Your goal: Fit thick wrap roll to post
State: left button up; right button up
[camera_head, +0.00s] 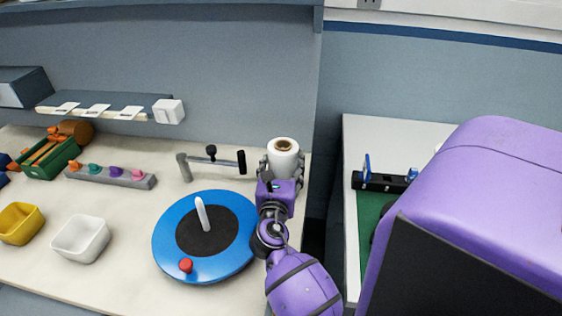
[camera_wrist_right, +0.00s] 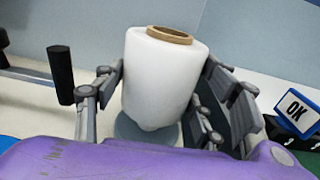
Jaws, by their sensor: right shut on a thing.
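The thick wrap roll (camera_head: 285,163) is white with a brown core, upright at the right back of the bench. In the right wrist view the roll (camera_wrist_right: 160,80) stands between my fingers, above a round grey base (camera_wrist_right: 145,135); I cannot tell whether it touches that base. My right gripper (camera_head: 281,172) is shut on the roll, with fingers on both sides of it (camera_wrist_right: 158,90). A white upright post (camera_head: 202,213) rises from the black centre of a blue round turntable (camera_head: 171,250), left of my right arm. Nothing is on this post. My left gripper is out of view.
A metal arm with a black handle (camera_head: 241,162) stands close left of the roll. A red knob (camera_head: 186,265) is on the turntable's front edge. White (camera_head: 81,240) and yellow (camera_head: 20,223) bins and a pegged grey bar (camera_head: 108,178) lie left. A gap separates the right-hand table (camera_head: 385,135).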

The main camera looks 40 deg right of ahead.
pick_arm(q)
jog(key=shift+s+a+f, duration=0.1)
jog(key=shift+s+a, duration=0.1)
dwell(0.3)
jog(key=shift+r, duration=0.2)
pick_arm(e)
jog(key=shift+r, duration=0.1)
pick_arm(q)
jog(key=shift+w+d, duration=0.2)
pick_arm(e)
jog(key=shift+f, duration=0.25)
